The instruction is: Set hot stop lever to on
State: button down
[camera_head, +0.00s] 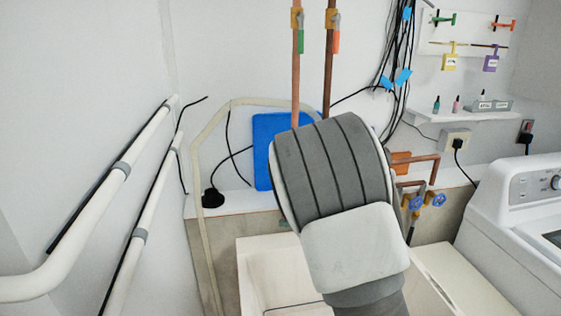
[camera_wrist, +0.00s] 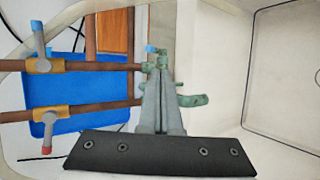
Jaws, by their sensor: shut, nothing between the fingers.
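In the wrist view, two copper pipes cross the left side, each with a brass valve. The lower valve has a grey lever with a red tip (camera_wrist: 47,135), probably the hot stop lever, set across its pipe. The upper valve has a grey lever with a blue tip (camera_wrist: 38,35), also across its pipe. My gripper (camera_wrist: 163,75) is shut and empty, right of both levers and apart from them. Its fingertips overlap a greenish tap (camera_wrist: 192,100) in the picture; I cannot tell whether they touch. In the head view my arm hides the gripper and these levers.
In the head view a pale sink (camera_head: 258,262) lies below my arm. A blue panel (camera_head: 263,150) stands behind it. Two higher valves carry a green lever (camera_head: 301,42) and an orange lever (camera_head: 336,42). A white washer (camera_head: 515,215) is at the right, pale pipes (camera_head: 150,200) at the left.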

jog(key=a+r+n+t+y+p, duration=0.1)
jog(key=a+r+n+t+y, duration=0.25)
jog(key=a+n, duration=0.45)
jog(key=a+r+n+t+y, duration=0.3)
jog(key=a+r+n, duration=0.3)
jog(key=n, duration=0.5)
jog(key=w+a+r+p, duration=0.1)
jog(key=w+r+p, duration=0.2)
jog(key=w, duration=0.8)
jog(key=shift+w+a+p, duration=0.15)
jog(key=shift+a+p, duration=0.15)
jog(key=shift+p, duration=0.35)
jog(key=shift+a+r+m+b, duration=0.1)
jog(key=shift+r+m+b, duration=0.2)
jog(key=shift+m+b, duration=1)
jog(key=d+r+m+b, duration=0.3)
jog(key=r+m+b, duration=0.2)
jog(key=m+b, duration=0.7)
jog(key=shift+w+d+r+b, duration=0.15)
jog(key=shift+w+b, duration=0.15)
jog(key=shift+b, duration=0.2)
jog(key=shift+d+r+g+h, duration=0.1)
jog(key=shift+g+h, duration=0.15)
